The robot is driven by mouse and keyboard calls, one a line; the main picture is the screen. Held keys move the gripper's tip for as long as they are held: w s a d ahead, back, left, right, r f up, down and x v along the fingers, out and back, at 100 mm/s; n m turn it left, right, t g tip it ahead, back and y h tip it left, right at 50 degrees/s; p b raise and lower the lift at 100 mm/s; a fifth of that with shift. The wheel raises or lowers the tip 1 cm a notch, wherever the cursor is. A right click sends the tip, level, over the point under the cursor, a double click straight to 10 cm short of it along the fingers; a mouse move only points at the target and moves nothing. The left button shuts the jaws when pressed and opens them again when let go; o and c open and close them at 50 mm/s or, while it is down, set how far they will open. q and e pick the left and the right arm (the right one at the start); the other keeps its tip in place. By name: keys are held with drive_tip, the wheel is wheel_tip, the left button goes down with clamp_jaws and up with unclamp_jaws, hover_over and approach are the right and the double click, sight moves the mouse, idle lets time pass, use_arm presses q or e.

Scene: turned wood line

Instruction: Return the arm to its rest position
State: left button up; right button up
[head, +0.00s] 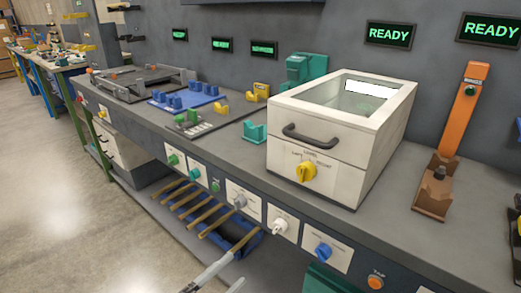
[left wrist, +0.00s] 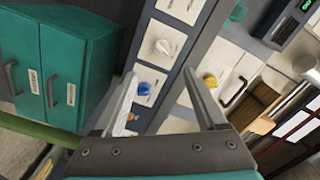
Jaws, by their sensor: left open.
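My left gripper (head: 236,268) shows at the bottom edge of the head view, with only its pale fingers in the picture. It is in front of the bench, just below the blue bin (head: 240,247). In the left wrist view its two fingers (left wrist: 158,73) stand wide apart with nothing held between them. Beyond them are a blue knob (left wrist: 144,89) and a white knob (left wrist: 163,47) on the bench's front panel. The rest of my left arm is out of the head view. My right gripper is in neither view.
The bench (head: 231,158) carries a white box with a window (head: 325,146), an orange lever stand (head: 463,125) and several small fixtures. Knobs line its front. Wooden rods (head: 207,215) lie across the blue bin below. Open floor (head: 75,220) is at left. Teal cabinets (left wrist: 68,70) stand close in the wrist view.

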use_arm(q)
drive_tip(key=s+a+f+n+g+y+p, duration=0.1)
drive_tip(key=s+a+f+n+g+y, duration=0.25)
drive_tip(key=f, duration=0.65)
drive_tip(key=s+a+f+n+y, duration=0.2)
drive_tip(key=a+f+n+y, duration=0.35)
drive_tip(key=f, duration=0.55)
drive_tip(key=s+a+f+n+g, duration=0.1)
drive_tip(key=s+f+n+g, duration=0.1)
drive_tip(key=s+f, duration=0.3)
drive_tip(key=s+a+f+n+g+y+p, duration=0.1)
drive_tip(key=s+a+f+n+g, duration=0.1)
drive_tip(key=s, duration=0.9)
drive_tip(key=s+a+f+n+g, duration=0.2)
drive_tip(key=s+f+n+g, duration=0.2)
drive_tip(key=s+f, duration=0.4)
drive_tip(key=shift+s+g+y+p, duration=0.35)
drive_tip(key=shift+s+g+y, duration=0.05)
drive_tip(key=shift+s+g, duration=0.05)
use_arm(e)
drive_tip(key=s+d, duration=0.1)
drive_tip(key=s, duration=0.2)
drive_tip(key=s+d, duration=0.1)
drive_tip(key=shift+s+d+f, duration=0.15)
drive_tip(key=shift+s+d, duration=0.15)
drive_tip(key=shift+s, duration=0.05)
use_arm(q)
drive_tip(key=shift+o, duration=0.3)
